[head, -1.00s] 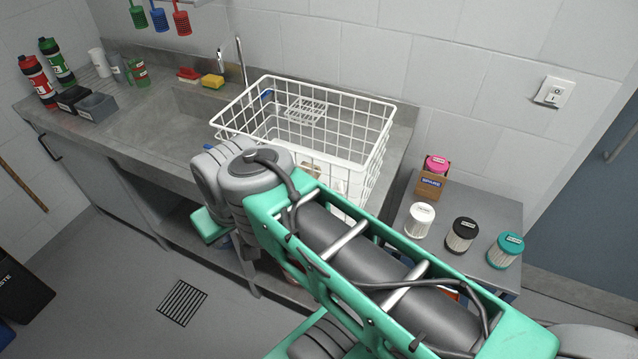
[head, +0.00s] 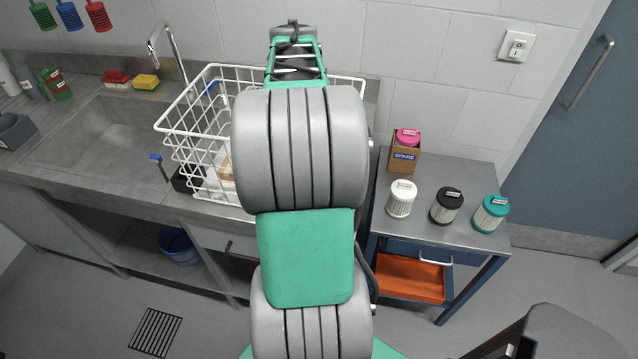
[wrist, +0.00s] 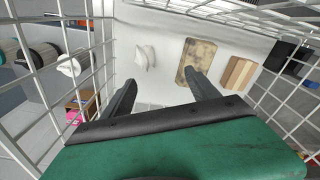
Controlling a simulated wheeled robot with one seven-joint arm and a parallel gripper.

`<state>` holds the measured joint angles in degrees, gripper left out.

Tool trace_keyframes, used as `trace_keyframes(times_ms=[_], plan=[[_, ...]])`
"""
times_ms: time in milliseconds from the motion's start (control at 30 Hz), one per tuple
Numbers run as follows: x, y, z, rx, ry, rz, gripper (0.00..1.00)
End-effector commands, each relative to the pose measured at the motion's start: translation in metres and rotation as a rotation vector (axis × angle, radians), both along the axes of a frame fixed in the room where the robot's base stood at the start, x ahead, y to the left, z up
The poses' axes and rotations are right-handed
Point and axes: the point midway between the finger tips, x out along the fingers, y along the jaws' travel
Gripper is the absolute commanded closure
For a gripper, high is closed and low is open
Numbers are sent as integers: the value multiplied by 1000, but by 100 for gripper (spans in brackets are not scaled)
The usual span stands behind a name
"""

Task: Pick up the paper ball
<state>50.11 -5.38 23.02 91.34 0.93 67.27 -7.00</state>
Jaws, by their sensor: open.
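The paper ball (wrist: 145,57) is a small white crumpled lump in the wrist view. It lies on the pale floor inside the white wire basket (head: 196,134). My gripper (wrist: 160,80) is open and empty, with its dark fingers reaching into the basket. The ball appears beyond the fingertips, slightly left of the middle between them, and apart from both. In the head view my arm covers much of the basket, and the gripper and ball are hidden.
A mottled tan block (wrist: 197,62) and a striped brown block (wrist: 238,72) lie in the basket to the right of the ball. Wire walls stand close around my gripper. A side table (head: 432,235) with several lidded filters and a "spare" box (head: 404,158) stands to the right.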

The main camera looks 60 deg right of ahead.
Motion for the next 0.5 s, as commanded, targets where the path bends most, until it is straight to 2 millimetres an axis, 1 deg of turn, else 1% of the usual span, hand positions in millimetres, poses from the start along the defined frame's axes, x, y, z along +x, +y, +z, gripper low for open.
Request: trace_keyframes(times_ms=[33,100,367,500], plan=[[-10,-9,-19,28,20,-6,31],[-18,-15,-34,50,32,-5,31],[-22,-17,-70,60,39,-2,31],[-25,-19,-93,61,40,-4,31]])
